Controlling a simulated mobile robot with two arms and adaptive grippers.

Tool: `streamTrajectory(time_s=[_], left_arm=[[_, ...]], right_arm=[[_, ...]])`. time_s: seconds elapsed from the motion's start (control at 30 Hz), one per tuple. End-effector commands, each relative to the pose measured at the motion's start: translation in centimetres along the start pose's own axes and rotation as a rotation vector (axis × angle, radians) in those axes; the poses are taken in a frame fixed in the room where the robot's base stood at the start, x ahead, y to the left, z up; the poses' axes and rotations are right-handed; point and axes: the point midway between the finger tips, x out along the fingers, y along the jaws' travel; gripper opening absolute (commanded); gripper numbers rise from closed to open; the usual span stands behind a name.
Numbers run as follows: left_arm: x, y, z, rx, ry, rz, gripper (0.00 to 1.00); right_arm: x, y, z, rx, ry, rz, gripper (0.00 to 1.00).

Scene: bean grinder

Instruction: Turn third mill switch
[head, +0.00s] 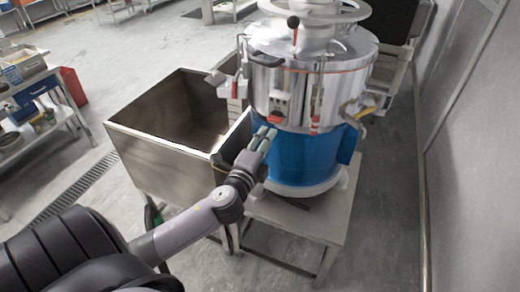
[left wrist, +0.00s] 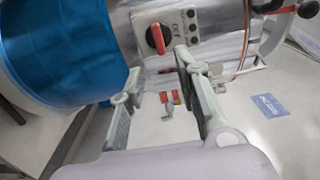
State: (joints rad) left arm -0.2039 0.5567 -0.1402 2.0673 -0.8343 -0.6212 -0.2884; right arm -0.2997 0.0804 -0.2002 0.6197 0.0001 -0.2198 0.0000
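The mill (head: 300,85) is a shiny metal drum on a blue base (head: 290,155). A small control panel on its front carries a red rotary switch (head: 276,118). In the left wrist view the red switch (left wrist: 157,39) sits on a grey panel (left wrist: 168,30) with small buttons, beside the blue base (left wrist: 60,50). My left gripper (head: 267,134) is just below the switch in the head view. In the left wrist view its fingers (left wrist: 158,66) are spread with nothing between them, and the switch lies beyond the tips, apart from them. My right gripper is not in view.
An open metal bin (head: 160,150) stands left of the mill. The mill rests on a metal stand (head: 310,225). Latches with red parts (head: 316,122) and a side handle (head: 360,107) stick out from the drum. A wall (head: 465,150) is at the right.

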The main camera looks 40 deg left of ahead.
Motion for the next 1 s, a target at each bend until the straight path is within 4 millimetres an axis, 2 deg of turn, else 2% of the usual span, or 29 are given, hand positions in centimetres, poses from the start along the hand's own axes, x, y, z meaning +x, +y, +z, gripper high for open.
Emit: streamTrajectory(time_s=[0.1,0.3,0.9,1.0], left_arm=[[-2.2,0.1,0.0,-0.002,-0.001,0.003,0.30],[-4.0,0.0,0.0,-0.001,-0.001,0.000,0.30],[-4.3,0.0,0.0,0.000,-0.001,0.000,0.30],[-4.2,1.0,0.1,-0.008,-0.004,0.019,0.30]], right_arm=[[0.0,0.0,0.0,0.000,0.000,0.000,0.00],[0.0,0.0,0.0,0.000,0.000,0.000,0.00],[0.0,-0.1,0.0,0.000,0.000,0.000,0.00],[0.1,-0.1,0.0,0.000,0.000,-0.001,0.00]])
